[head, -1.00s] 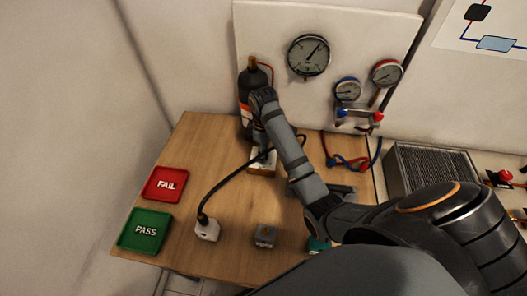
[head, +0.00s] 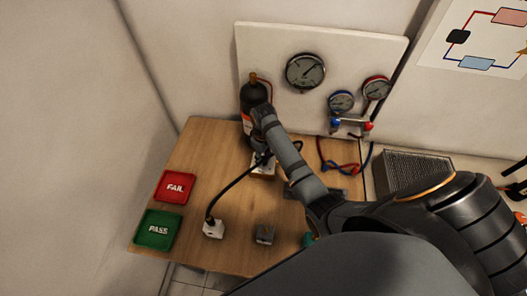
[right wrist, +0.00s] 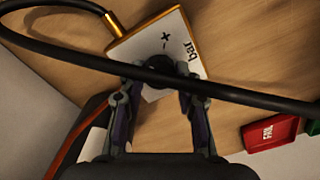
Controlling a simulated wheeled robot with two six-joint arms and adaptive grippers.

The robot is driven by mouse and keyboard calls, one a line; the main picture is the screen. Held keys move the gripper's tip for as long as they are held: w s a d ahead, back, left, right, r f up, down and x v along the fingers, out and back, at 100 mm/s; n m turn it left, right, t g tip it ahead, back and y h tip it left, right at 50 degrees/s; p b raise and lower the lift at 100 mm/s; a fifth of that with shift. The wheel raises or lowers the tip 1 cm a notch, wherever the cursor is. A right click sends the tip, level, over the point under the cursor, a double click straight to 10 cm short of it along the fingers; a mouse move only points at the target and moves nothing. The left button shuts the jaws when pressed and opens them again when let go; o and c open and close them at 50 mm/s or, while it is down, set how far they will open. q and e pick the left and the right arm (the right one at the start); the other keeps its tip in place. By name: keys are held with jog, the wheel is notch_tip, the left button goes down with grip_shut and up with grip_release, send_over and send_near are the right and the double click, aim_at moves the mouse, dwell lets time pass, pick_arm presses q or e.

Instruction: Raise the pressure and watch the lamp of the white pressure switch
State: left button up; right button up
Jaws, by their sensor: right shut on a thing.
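The white pressure switch (head: 213,229) stands on the front left of the wooden table, with a black hose (head: 232,187) joined to its top. Its lamp is too small to make out. In the right wrist view, my right gripper (right wrist: 162,86) is shut on the black knob (right wrist: 163,67) of a white box (right wrist: 188,35) marked "- +" and "bar". The black hose crosses in front of the knob. In the head view the box (head: 263,170) is partly hidden by my right arm. The large round gauge (head: 305,72) hangs on the white panel, its needle toward upper right. My left gripper is not in view.
A red FAIL tray (head: 174,200) and green PASS tray (head: 145,243) lie at the left. A grey block (head: 264,235) sits right of the switch. A dark bottle (head: 252,97) stands at the back. Blue and red gauges (head: 342,101) hang further right.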

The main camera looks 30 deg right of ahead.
jog(key=shift+m+p, duration=1.05)
jog(key=shift+m, duration=0.05)
jog(key=shift+f, duration=0.1)
jog(key=o, duration=1.2)
jog(key=shift+c, duration=0.2)
notch_tip(320, 180, up, 12)
